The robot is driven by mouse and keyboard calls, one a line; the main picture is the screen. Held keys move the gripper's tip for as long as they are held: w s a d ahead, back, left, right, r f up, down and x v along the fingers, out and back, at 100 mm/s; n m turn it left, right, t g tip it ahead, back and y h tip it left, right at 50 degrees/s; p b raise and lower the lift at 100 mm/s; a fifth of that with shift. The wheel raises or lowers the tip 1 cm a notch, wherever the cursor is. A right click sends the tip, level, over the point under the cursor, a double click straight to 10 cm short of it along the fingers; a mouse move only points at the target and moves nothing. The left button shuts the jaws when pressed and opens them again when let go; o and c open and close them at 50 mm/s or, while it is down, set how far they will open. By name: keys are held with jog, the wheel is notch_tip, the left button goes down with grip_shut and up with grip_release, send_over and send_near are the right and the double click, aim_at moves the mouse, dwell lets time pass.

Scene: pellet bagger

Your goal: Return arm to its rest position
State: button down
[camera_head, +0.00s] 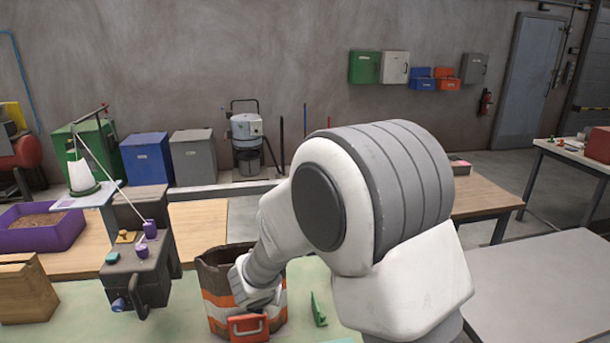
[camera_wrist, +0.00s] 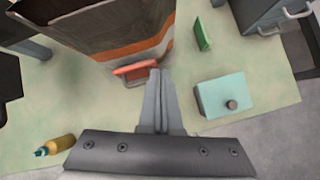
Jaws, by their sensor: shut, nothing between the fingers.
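My gripper (camera_wrist: 156,72) is shut and empty in the wrist view. Its fingertips point at the lower side of a brown container with orange and white bands (camera_wrist: 150,48), close to a red handle (camera_wrist: 130,72) on it; I cannot tell whether they touch. In the head view the banded container (camera_head: 215,290) stands on the pale green table, with the red handle (camera_head: 248,328) low on its front. My arm (camera_head: 375,200) reaches across the middle of that view and bends down in front of the container. The gripper's fingers are hidden there.
A teal box with a knob (camera_wrist: 222,96) and a yellow bottle (camera_wrist: 60,143) are on the table. A grey machine with purple knobs (camera_head: 138,265) stands left. A bare grey tabletop (camera_head: 540,285) is at right.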

jog(key=s+d+r+m+h, duration=0.2)
jog(key=s+d+r+m, duration=0.1)
jog(key=d+r+m, duration=0.6)
jog(key=s+d+r+m+h, duration=0.1)
jog(key=s+d+r+m, duration=0.3)
jog(key=d+r+m, duration=0.5)
jog(key=s+d+m+g+y+b, duration=0.1)
jog(key=s+d+m, duration=0.2)
jog(key=s+m, duration=0.5)
jog(key=s+d+m+y, duration=0.1)
jog(key=s+d+m, duration=0.2)
jog(key=s+m, duration=0.5)
jog(key=s, duration=0.2)
jog(key=shift+s+d+r+g+y+b, duration=0.2)
jog(key=shift+s+g+y+b, duration=0.1)
jog(key=shift+s+g+b, duration=0.1)
